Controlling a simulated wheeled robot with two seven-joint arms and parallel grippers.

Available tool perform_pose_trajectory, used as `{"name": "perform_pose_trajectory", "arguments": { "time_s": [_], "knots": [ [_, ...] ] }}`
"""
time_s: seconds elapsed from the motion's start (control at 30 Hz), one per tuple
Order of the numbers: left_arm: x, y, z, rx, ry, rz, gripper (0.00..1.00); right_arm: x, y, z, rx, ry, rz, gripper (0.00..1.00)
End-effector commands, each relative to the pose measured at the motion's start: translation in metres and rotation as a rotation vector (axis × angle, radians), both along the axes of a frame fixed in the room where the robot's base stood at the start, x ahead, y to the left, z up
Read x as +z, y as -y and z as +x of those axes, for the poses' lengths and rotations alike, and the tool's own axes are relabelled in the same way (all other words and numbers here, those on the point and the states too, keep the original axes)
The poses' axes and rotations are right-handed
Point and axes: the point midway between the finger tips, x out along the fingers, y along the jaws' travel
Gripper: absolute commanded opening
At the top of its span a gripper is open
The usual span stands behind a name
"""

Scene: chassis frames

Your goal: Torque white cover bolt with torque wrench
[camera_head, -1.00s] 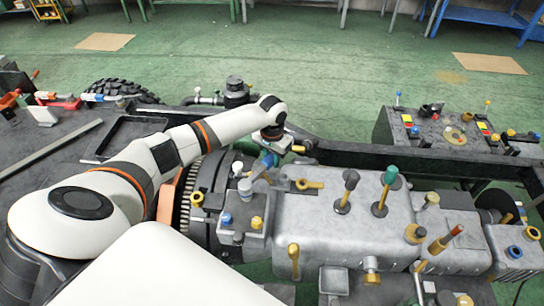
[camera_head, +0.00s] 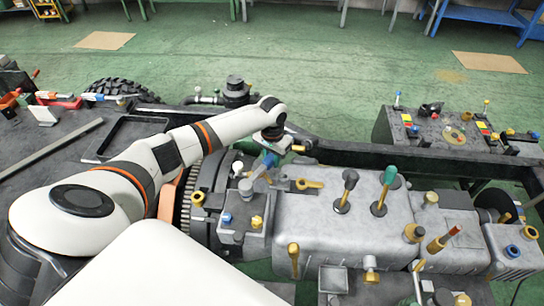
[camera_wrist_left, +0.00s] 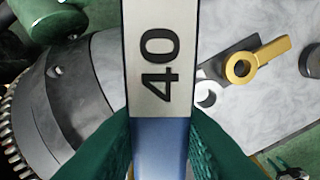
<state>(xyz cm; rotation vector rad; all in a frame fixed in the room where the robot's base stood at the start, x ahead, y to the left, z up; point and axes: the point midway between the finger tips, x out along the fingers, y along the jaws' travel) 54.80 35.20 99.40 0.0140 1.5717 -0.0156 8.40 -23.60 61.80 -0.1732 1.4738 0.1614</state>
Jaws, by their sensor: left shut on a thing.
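My left gripper (camera_head: 270,148) is over the left end of the grey engine block. In the left wrist view its green fingers (camera_wrist_left: 158,140) are shut on the torque wrench (camera_wrist_left: 155,65), which has a white body marked "40" and a blue part between the fingers. In the head view a blue part of the wrench (camera_head: 263,165) shows below the gripper and slants down to the left. The wrench hides part of the surface under it. I cannot make out the white cover bolt or whether the wrench touches it. My right gripper is out of view.
A yellow lever (camera_head: 310,184) lies just right of the wrench and also shows in the left wrist view (camera_wrist_left: 242,67). Black and green knobbed levers (camera_head: 345,190) stand up further right. A toothed flywheel (camera_head: 190,190) is to the left. A control panel (camera_head: 450,130) stands at the back right.

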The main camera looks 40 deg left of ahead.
Motion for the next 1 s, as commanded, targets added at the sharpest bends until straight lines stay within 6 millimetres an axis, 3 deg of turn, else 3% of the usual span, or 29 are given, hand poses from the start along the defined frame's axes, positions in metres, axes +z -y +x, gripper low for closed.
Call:
{"name": "perform_pose_trajectory", "arguments": {
  "time_s": [1.0],
  "knots": [
    [-0.0068, -0.0007, 0.0011, 0.0, 0.003, 0.001, 0.0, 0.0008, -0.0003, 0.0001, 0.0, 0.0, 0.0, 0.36]
  ]
}}
